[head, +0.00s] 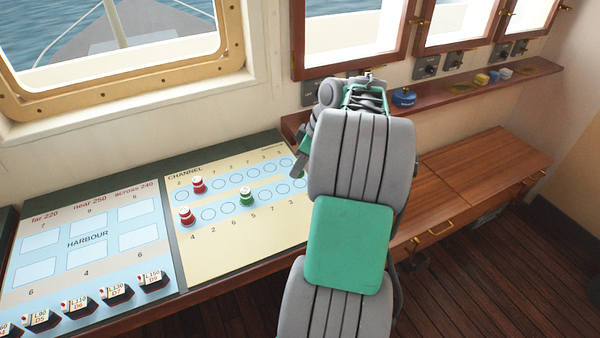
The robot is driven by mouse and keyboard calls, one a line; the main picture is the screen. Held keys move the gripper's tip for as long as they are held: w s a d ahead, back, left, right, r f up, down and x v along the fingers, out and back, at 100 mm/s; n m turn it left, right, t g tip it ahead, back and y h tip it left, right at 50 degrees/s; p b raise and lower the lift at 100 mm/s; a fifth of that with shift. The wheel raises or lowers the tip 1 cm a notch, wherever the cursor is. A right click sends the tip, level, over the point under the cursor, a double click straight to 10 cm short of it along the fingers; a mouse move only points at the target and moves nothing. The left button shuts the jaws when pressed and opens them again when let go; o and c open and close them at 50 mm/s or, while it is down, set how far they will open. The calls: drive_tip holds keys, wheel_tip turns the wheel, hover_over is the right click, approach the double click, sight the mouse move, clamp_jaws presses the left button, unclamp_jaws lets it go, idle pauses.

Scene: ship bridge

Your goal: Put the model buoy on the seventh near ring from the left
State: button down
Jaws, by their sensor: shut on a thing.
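The yellow and blue CHANNEL chart (215,255) lies on the sloping desk with two rows of rings. In the near row, a red buoy (186,216) stands at the left end and a green buoy (246,197) on the fourth ring. Another red buoy (198,185) stands in the far row. The seventh near ring (299,186) shows just left of my arm. My gripper (299,168) shows only in part, over the right side of the chart. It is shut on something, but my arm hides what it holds.
The HARBOUR chart (90,235) lies to the left, with several labelled dark blocks (116,292) along its near edge. A wooden cabinet (480,175) stands at right.

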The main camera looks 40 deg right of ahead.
sight(300, 183)
drive_tip(key=f, duration=0.2)
drive_tip(key=d+f, duration=0.1)
drive_tip(key=shift+w+f, duration=0.3)
drive_tip(key=shift+w, duration=0.05)
drive_tip(key=shift+f, duration=0.35)
drive_tip(key=shift+f, duration=0.1)
drive_tip(key=c, duration=1.1)
unclamp_jaws()
